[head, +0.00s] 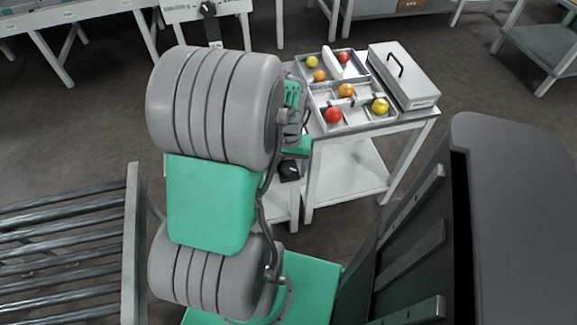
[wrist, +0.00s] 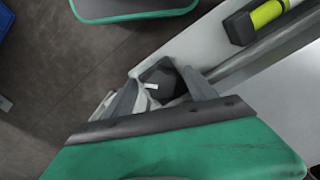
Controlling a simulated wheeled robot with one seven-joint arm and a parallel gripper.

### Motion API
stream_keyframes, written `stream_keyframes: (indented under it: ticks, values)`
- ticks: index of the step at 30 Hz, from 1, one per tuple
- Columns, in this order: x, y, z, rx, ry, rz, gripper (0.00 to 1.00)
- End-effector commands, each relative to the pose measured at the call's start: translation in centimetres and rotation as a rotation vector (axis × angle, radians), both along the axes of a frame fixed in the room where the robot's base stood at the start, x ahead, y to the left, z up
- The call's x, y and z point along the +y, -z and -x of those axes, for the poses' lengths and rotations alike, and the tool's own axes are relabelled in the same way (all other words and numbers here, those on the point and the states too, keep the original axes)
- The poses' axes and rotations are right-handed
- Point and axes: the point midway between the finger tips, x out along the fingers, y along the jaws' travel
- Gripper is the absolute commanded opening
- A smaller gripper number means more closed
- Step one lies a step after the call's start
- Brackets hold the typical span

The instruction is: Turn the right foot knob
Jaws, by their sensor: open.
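In the wrist view a dark, faceted knob (wrist: 158,76) with a small white mark sits at the edge of a pale surface. I cannot tell from its looks alone whether it is the right foot knob. My gripper (wrist: 160,92) is open, with one grey finger on each side of the knob. A pale part shows low between the fingers. Whether the fingers touch the knob is unclear, and its lower part is hidden by my gripper body. In the head view my arm covers most of this place, and the knob cannot be made out for certain.
A roller conveyor (head: 65,250) is at left.

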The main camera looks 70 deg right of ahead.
Motion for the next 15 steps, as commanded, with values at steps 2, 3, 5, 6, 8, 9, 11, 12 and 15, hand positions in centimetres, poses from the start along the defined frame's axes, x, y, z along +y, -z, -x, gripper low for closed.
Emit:
stream_keyframes:
  ticks: [2,3,5,6,8,9,11,12,15]
  values:
    - [-0.1,-0.5,0.0,0.0,0.0,0.002,0.65]
    - [-0.1,-1.0,0.0,-0.001,0.0,0.004,0.65]
    - [-0.1,-2.1,0.0,-0.001,0.0,0.004,0.65]
    - [-0.1,-2.9,0.0,-0.001,0.0,0.005,0.65]
    - [-0.1,-4.3,0.0,-0.001,0.0,0.006,0.65]
    - [-0.1,-5.1,0.0,-0.001,0.0,0.004,0.65]
    - [0.0,-6.2,0.0,-0.001,0.0,0.004,0.65]
    - [-0.1,-6.8,0.0,-0.001,0.0,0.004,0.65]
    - [0.0,-7.6,0.0,0.0,0.0,0.001,0.65]
